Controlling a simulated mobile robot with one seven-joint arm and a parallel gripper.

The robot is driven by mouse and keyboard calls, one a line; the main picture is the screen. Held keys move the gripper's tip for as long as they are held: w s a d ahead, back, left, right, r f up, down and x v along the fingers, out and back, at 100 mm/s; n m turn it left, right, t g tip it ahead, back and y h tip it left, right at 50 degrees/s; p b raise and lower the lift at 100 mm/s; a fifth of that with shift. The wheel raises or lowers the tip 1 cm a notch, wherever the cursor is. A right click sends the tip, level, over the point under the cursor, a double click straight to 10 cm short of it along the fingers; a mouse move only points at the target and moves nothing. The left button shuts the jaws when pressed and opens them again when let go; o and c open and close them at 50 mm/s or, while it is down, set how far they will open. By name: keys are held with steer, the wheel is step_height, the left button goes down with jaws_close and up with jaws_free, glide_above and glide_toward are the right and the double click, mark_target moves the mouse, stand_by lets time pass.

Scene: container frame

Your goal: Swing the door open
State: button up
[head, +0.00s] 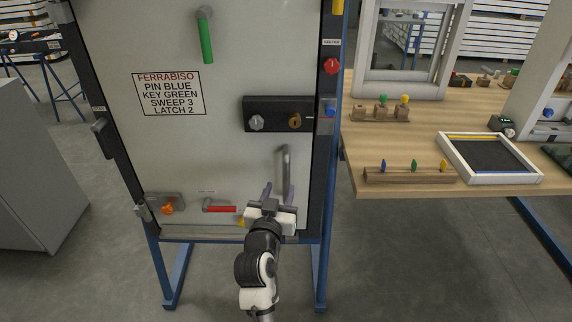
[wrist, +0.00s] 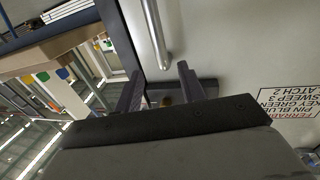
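The door (head: 235,65) is a pale grey panel in a dark frame on blue legs, and it looks closed. A grey metal bar handle (head: 285,165) is upright at its lower right; it also shows in the wrist view (wrist: 155,35). My gripper (head: 278,188) is open and empty, in front of the door at the handle's lower end. In the wrist view the two fingers (wrist: 160,75) are spread and the handle lies beyond their tips. I cannot tell whether they touch it. A black lock plate (head: 272,114) with a grey knob and a brass cylinder is above the handle.
A sign (head: 168,93) reads PIN BLUE, KEY GREEN, SWEEP 3, LATCH 2. A green lever (head: 206,40), red lever (head: 220,208) and orange knob (head: 167,209) are on the door. A wooden table (head: 380,150) stands right, a grey cabinet (head: 35,180) left.

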mark_target(285, 170)
steer(key=w, duration=0.3)
steer(key=w+d+p, duration=0.1)
steer(key=w, duration=0.2)
steer(key=w+d+p, duration=0.1)
steer(key=w, duration=0.2)
steer(key=shift+w, duration=0.25)
steer(key=shift+c, duration=0.3)
jaws_close()
steer(key=shift+a, duration=0.1)
